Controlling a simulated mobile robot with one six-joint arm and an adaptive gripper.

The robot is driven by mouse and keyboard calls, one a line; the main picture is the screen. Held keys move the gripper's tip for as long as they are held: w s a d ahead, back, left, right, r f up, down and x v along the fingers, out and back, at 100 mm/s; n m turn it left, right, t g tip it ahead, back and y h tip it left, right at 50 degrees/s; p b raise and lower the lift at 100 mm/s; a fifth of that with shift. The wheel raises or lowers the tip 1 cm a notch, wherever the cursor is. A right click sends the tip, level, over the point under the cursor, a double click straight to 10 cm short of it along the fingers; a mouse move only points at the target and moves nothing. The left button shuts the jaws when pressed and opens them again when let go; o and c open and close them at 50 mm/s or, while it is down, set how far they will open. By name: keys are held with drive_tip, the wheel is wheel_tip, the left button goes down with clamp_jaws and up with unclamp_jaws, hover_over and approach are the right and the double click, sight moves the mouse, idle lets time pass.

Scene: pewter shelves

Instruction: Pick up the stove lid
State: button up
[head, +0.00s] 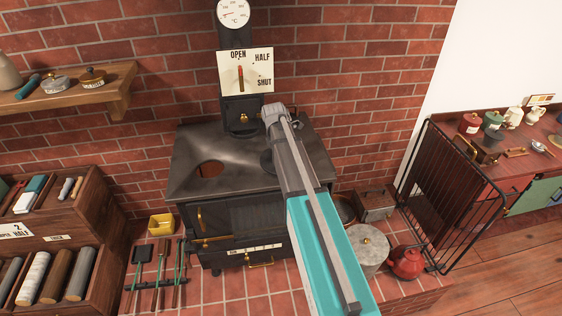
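The black stove (232,149) stands against the brick wall. Its top has a round open hole (208,169) with a reddish inside on the left. A dark round plate (267,162), which looks like a stove lid, lies flat on the stove top right of the hole. My arm hides its right part. My arm reaches up from the lower right across the stove, its grey far end near the flue. My gripper's fingers do not show, so I cannot tell their place or whether they hold anything.
A wall shelf (118,92) with small labelled pots is at upper left. A wooden rack (102,240) and fire tools (160,262) stand at lower left. A grey drum (368,250), red kettle (407,262) and black guard (455,200) stand right of the stove.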

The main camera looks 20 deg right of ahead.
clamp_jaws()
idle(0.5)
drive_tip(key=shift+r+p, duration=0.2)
drive_tip(key=shift+p, duration=0.1)
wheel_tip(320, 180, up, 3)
drive_tip(key=p, duration=0.2)
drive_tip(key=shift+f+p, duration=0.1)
drive_tip(key=shift+p, duration=0.25)
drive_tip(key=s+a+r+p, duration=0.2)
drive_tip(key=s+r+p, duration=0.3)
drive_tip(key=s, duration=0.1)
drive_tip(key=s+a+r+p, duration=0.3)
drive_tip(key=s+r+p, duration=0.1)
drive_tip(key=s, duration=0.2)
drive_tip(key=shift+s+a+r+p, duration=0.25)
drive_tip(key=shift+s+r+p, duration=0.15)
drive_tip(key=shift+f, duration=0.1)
